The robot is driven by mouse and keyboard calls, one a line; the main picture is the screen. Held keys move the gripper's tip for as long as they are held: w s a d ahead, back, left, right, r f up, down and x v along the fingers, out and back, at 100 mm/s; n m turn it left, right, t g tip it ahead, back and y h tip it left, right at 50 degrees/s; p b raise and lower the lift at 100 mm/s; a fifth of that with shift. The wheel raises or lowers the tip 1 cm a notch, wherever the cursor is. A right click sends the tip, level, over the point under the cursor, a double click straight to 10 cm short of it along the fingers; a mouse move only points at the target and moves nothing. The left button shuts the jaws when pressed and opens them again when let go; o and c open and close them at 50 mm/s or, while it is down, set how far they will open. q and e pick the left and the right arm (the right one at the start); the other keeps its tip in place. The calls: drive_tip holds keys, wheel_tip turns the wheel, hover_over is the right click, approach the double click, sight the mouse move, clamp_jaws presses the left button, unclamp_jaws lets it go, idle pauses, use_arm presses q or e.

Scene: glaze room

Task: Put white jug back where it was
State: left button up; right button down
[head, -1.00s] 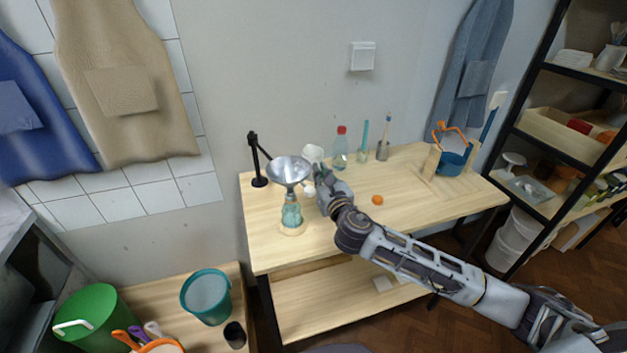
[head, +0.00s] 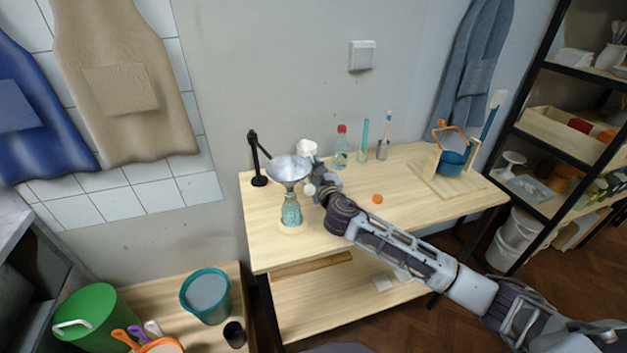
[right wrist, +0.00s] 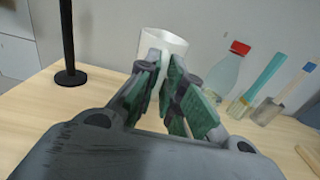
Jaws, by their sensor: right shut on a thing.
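The white jug (head: 306,147) is at the back left of the wooden table, behind the funnel. It also shows in the right wrist view (right wrist: 167,42), roughly upright, its lower part hidden by the fingers. My right gripper (head: 314,162) is shut on the jug; its green-padded fingers (right wrist: 165,85) meet at the jug's near side. I cannot tell whether the jug's base touches the table. My left gripper is not in view.
A metal funnel (head: 289,169) sits in a teal bottle (head: 291,212) left of my right forearm. A black stand (head: 257,160) is farther left. A red-capped bottle (head: 341,148) stands right of the jug. An orange piece (head: 377,199) lies mid-table.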

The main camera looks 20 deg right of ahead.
wheel_tip(320, 180, down, 3)
drive_tip(key=shift+f+b, duration=0.1)
drive_tip(key=shift+b, duration=0.3)
drive_tip(key=shift+w+f, duration=0.15)
drive_tip(key=shift+f, duration=0.9)
drive_tip(key=c, duration=1.5)
unclamp_jaws()
drive_tip(key=shift+c, duration=0.2)
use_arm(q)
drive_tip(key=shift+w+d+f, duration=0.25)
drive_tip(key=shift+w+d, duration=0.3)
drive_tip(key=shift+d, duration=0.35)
